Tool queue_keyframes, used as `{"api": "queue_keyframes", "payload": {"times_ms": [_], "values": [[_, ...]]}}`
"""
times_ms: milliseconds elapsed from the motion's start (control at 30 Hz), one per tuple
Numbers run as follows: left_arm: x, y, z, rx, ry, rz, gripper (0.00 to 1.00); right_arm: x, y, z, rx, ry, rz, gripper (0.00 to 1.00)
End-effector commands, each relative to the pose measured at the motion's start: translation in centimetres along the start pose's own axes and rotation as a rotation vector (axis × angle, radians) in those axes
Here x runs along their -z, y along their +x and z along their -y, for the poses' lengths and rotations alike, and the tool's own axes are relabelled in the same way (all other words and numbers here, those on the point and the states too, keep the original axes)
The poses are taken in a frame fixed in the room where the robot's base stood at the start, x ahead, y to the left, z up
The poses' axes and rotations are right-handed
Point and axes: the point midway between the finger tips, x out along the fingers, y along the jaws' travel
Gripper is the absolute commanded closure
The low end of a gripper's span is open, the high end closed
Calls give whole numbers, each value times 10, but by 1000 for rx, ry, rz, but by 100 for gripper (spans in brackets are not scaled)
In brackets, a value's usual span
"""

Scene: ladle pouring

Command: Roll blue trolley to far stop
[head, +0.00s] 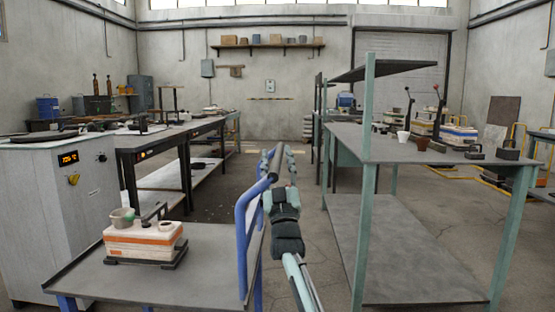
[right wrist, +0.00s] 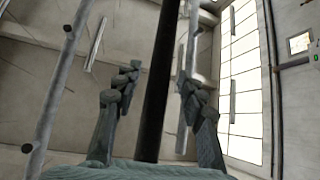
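The blue trolley (head: 213,276) has a grey top and a blue tubular handle frame (head: 242,240), at the lower left of the head view. An orange-and-white box (head: 140,240) with a grey-green cup stands on its top. My right gripper (head: 278,162) is at the handle's dark crossbar. In the right wrist view, the dark bar (right wrist: 160,75) passes between my right gripper's (right wrist: 155,88) two fingers. Gaps show on both sides of the bar, so the fingers look open around it. My left gripper is out of view. I cannot make out the far stop.
A long dark workbench (head: 180,137) runs along the left, beside a grey cabinet (head: 60,215). A green-legged table (head: 430,150) with a lower shelf stands on the right. The floor aisle (head: 235,185) between them looks clear toward the back wall.

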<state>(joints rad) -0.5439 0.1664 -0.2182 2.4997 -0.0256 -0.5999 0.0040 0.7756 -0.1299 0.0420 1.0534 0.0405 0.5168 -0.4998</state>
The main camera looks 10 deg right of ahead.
Motion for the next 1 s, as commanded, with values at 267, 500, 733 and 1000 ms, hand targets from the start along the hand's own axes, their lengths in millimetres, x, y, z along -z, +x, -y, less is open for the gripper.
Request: {"api": "queue_keyframes", "payload": {"times_ms": [267, 500, 733, 1000], "values": [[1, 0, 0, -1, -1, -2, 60, 0, -1, -1, -2, 0, 0, 59], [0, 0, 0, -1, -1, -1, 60, -1, -36, 0, -1, 0, 2, 59], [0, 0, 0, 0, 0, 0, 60, -1, -86, 0, 0, 0, 3, 59], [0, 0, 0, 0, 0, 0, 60, 0, -117, 0, 0, 0, 0, 59]]}}
